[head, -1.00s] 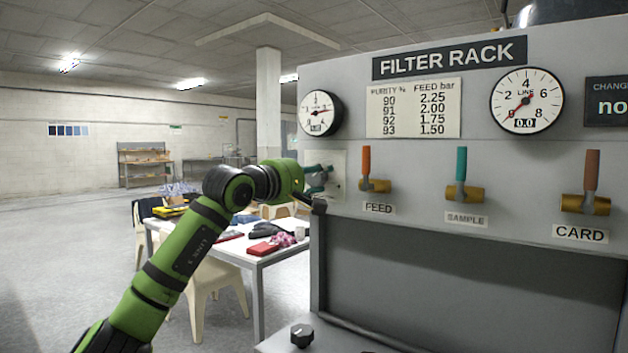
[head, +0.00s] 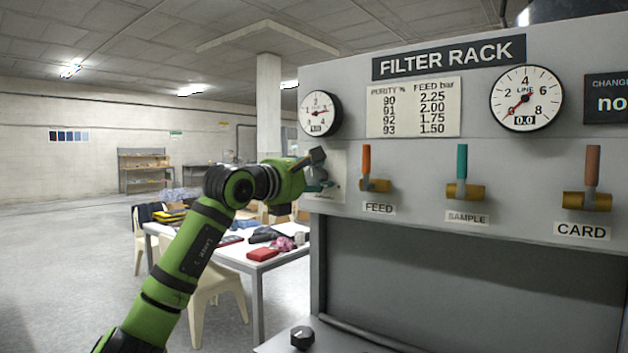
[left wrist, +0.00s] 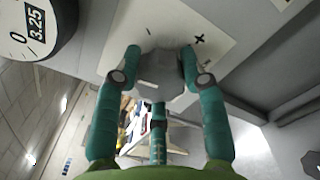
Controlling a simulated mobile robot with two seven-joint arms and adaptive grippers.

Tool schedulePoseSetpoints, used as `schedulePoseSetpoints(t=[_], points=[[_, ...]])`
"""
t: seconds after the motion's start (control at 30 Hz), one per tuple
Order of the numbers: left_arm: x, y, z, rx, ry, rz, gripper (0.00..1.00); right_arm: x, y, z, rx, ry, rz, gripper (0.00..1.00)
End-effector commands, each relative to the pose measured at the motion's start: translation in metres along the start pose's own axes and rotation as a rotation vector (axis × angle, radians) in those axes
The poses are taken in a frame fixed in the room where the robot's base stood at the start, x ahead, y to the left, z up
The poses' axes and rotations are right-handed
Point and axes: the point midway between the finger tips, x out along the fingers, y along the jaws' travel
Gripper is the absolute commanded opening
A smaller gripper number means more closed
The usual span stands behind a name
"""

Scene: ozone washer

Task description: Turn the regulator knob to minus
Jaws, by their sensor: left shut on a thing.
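The regulator knob (left wrist: 162,72) is grey and faceted. It sits on a pale plate (left wrist: 178,26) with a minus mark at upper left and a plus mark at upper right in the left wrist view. My left gripper (left wrist: 160,60) is shut on the knob, with one teal finger on each side. In the head view my left gripper (head: 321,178) reaches the plate (head: 338,192) at the rack's left end, and the gripper hides the knob there. My right gripper is in neither view.
The filter rack (head: 440,232) carries a small gauge (head: 320,113) above the plate; in the left wrist view it reads 3.25. A feed valve (head: 375,185) with an orange lever stands right of the plate. A cluttered table (head: 262,262) stands behind my arm.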

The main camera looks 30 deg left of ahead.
Motion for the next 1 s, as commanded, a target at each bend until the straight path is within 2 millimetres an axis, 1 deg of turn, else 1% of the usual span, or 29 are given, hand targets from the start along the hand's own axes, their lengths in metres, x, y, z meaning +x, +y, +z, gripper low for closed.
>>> schedulePoseSetpoints(t=[0.03, 1.0], points=[[0.001, -0.002, -0.001, -0.047, 0.001, -0.004, 0.09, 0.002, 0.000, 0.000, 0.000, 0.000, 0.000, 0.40], [0.000, 0.001, 0.001, -0.968, -0.003, -0.001, 0.09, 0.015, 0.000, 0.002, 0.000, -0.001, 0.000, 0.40]])
